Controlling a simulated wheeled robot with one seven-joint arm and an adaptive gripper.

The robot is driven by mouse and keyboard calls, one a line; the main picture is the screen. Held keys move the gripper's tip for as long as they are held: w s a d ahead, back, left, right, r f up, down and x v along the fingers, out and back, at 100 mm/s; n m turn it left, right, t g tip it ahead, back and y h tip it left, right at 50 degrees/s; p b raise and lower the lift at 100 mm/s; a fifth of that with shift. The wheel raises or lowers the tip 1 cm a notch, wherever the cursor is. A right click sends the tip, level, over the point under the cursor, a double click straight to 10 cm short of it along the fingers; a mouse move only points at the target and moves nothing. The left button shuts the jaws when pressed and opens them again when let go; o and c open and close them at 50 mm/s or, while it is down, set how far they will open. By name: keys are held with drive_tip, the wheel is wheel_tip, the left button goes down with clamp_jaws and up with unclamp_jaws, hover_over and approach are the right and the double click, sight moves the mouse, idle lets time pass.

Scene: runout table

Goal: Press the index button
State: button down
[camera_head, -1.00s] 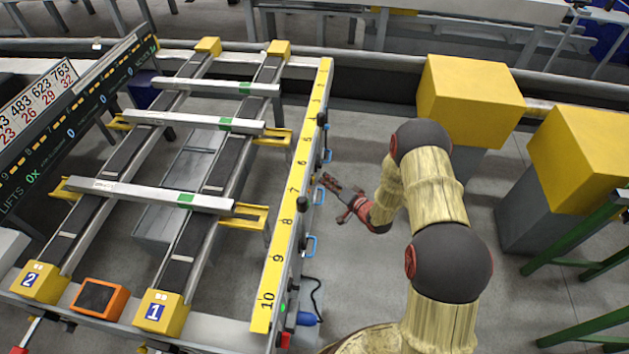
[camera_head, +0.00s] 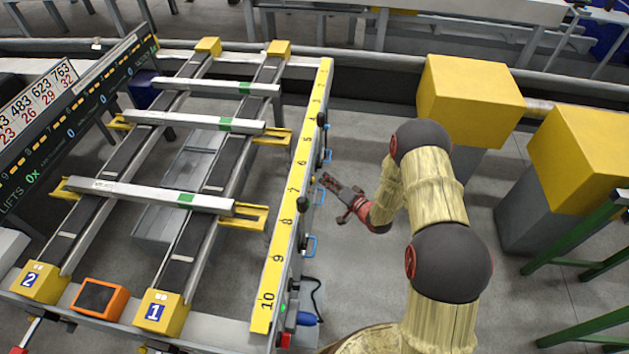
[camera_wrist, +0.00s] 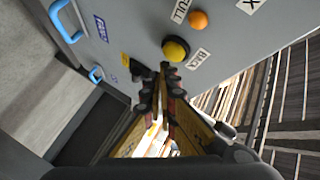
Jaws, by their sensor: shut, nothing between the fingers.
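In the wrist view, a grey panel (camera_wrist: 140,25) carries a round yellow button (camera_wrist: 176,48) with a black collar, and a smaller orange button (camera_wrist: 198,19) beyond it. White labels sit beside them; one appears to read "BACK" and another "PULL". I cannot read the word "index" on any label, so I cannot tell which button it names. My gripper (camera_wrist: 162,72) is shut and empty, its tips just below the yellow button in the picture; contact cannot be told. In the head view, my gripper (camera_head: 328,181) is beside the right side of the runout table's yellow numbered rail (camera_head: 292,195).
Blue handles (camera_head: 310,246) stick out from the rail's side, also seen in the wrist view (camera_wrist: 64,22). A dark knob (camera_head: 302,204) stands near my gripper. Yellow boxes (camera_head: 470,100) stand on grey pedestals at the right. Open floor lies between.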

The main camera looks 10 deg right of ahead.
drive_tip(key=shift+a, duration=0.1)
drive_tip(key=shift+w+a, duration=0.1)
drive_tip(key=shift+a, duration=0.2)
drive_tip(key=shift+w+a, duration=0.15)
drive_tip(key=shift+a, duration=0.35)
idle(0.8)
drive_tip(key=shift+d, duration=0.15)
drive_tip(key=shift+s+d, duration=0.3)
drive_tip(key=shift+d, duration=0.45)
drive_tip(key=d, duration=0.1)
drive_tip(key=s+d, duration=0.1)
drive_tip(key=d, duration=0.2)
drive_tip(key=shift+s+d, duration=0.25)
drive_tip(key=shift+d, duration=0.15)
idle(0.8)
